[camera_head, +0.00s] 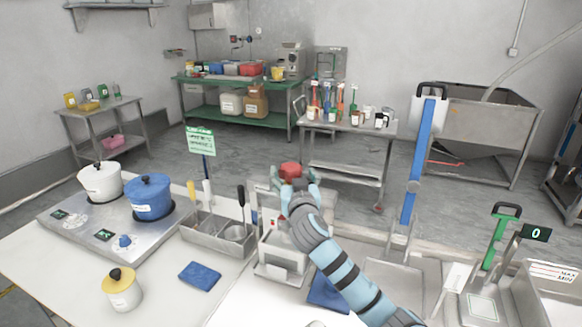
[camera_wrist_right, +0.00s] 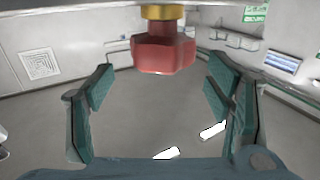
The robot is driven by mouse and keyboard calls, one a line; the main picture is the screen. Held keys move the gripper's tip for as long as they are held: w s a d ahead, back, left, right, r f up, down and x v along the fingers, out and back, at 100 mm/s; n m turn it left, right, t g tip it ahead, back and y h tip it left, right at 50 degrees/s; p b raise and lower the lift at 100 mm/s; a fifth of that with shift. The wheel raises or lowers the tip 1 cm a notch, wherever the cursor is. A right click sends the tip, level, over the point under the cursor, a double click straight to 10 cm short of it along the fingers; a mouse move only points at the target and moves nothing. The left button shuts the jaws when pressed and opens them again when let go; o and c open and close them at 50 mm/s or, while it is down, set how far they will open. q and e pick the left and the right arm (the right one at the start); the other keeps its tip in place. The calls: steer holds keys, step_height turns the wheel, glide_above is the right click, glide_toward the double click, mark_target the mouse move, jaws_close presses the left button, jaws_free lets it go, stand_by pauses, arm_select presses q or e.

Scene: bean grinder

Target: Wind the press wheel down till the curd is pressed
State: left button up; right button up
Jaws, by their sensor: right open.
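The red press wheel (camera_head: 290,170) sits at the top of the small metal press (camera_head: 284,262) on the white counter. My right gripper (camera_head: 292,184) is at the wheel, its arm coming in from the lower right and hiding part of the press. In the right wrist view the wheel (camera_wrist_right: 165,55) is a red lobed knob under a yellow collar, at the upper middle. The green-padded fingers of my gripper (camera_wrist_right: 160,92) are open on either side, with clear gaps to the wheel. The curd cannot be made out. My left gripper is not in view.
A steel utensil holder (camera_head: 218,240) stands just left of the press. A hob with a white pot (camera_head: 100,182) and a blue pot (camera_head: 150,198) is further left. A blue cloth (camera_head: 200,276) lies in front. A tall blue lever (camera_head: 417,160) rises to the right.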

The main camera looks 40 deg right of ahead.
mark_target(291, 167)
steer(key=x, duration=0.3)
steer(key=shift+w+f, duration=0.1)
steer(key=shift+w, duration=0.3)
steer(key=shift+w+d, duration=0.35)
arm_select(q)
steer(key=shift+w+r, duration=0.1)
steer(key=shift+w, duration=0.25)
arm_select(e)
steer(key=shift+s, duration=0.1)
steer(key=c, duration=1.2)
steer(key=shift+f+m+g+h+b, duration=0.1)
steer(key=shift+m+g+h+b, duration=0.35)
steer(key=shift+b, duration=0.4)
steer(key=m+g+h+b, duration=0.5)
steer(key=g+b, duration=0.1)
steer(key=b, duration=0.3)
steer(key=shift+f, duration=0.1)
arm_select(q)
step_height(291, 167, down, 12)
steer(key=b, duration=0.1)
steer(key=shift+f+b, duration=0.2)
steer(key=shift+b, duration=0.1)
arm_select(e)
steer(key=shift+m+g+h, duration=0.45)
steer(key=shift+m+g, duration=0.1)
steer(key=shift+g, duration=0.3)
steer(key=shift+r, duration=0.25)
